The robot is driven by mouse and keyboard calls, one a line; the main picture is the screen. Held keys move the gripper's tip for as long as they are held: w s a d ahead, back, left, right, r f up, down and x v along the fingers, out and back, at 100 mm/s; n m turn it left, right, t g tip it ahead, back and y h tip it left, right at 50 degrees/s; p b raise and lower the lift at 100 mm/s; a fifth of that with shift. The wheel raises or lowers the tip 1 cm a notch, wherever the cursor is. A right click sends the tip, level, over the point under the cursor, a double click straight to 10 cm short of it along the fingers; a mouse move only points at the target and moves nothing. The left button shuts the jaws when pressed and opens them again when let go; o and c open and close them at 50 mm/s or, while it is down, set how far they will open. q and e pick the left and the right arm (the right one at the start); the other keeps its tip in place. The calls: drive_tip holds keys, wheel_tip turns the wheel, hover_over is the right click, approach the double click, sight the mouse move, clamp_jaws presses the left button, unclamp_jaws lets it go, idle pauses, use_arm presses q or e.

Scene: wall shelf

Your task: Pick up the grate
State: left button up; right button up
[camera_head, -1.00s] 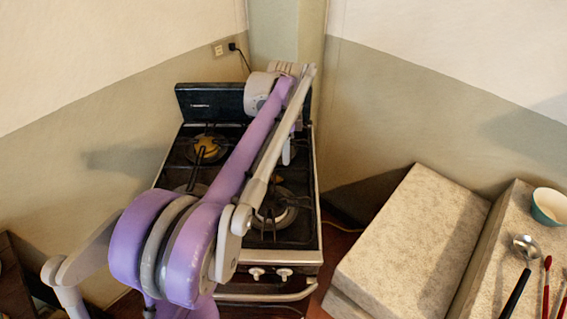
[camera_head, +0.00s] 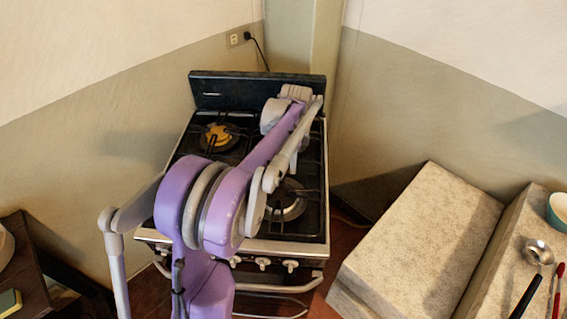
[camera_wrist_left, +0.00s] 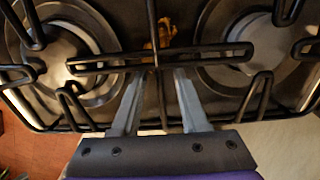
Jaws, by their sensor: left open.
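The black wire grate (camera_wrist_left: 225,50) lies over the burners of the stove and fills the upper part of the left wrist view. My left gripper (camera_wrist_left: 157,72) is open above the stove's edge, its two grey fingers pointing at the grate. A thin straight bar of the grate runs between the fingers; I cannot tell whether they touch it. In the head view the stove (camera_head: 262,247) stands in the corner, and my purple left arm covers much of its top and hides most of the gripper. My right gripper is not in view.
The stove's dark back panel (camera_head: 225,91) rises behind the burners, near the walls. A pale stone-like block (camera_head: 425,235) stands at the right. A bowl (camera_head: 557,211) and a ladle (camera_head: 538,252) rest beyond it. A dark table (camera_head: 35,270) is at the lower left.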

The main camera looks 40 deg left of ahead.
use_arm(q)
drive_tip(key=shift+f, duration=0.2)
clamp_jaws()
drive_tip(key=shift+r, duration=0.1)
idle(1.2)
